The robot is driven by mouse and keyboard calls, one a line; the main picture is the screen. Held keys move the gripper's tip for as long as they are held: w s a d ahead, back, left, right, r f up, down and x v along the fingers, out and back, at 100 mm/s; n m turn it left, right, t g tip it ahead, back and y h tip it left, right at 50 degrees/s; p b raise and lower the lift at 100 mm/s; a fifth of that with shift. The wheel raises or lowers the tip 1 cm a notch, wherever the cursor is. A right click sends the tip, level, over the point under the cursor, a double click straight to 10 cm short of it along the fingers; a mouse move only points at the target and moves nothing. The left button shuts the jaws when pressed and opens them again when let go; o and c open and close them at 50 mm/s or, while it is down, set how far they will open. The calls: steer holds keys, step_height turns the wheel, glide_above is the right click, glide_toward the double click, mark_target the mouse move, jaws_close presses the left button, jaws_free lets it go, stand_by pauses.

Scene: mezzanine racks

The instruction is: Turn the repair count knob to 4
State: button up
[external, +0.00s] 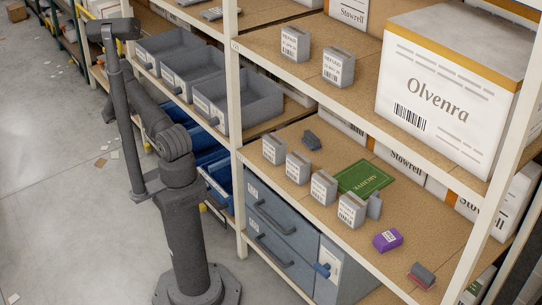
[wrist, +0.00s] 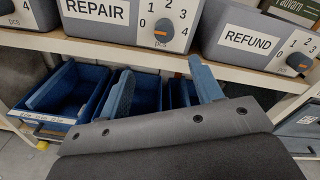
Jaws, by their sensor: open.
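The repair count knob (wrist: 164,33) is a round dark grey knob on the front of the grey bin labelled REPAIR (wrist: 92,11), at top centre of the wrist view. Digits 0 to 4 curve around it, with "pcs" below. In the external view the fingers cannot be made out clearly.
A similar grey bin labelled REFUND (wrist: 248,39) with its own knob (wrist: 299,62) stands to the right. Blue bins (wrist: 70,88) sit below the wooden shelf edge (wrist: 100,50).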

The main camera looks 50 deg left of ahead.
glide_toward(174, 92)
steer(key=w, duration=1)
steer(key=shift+w+a+f, duration=0.15)
steer(key=shift+f, duration=0.15)
steer(key=c, duration=1)
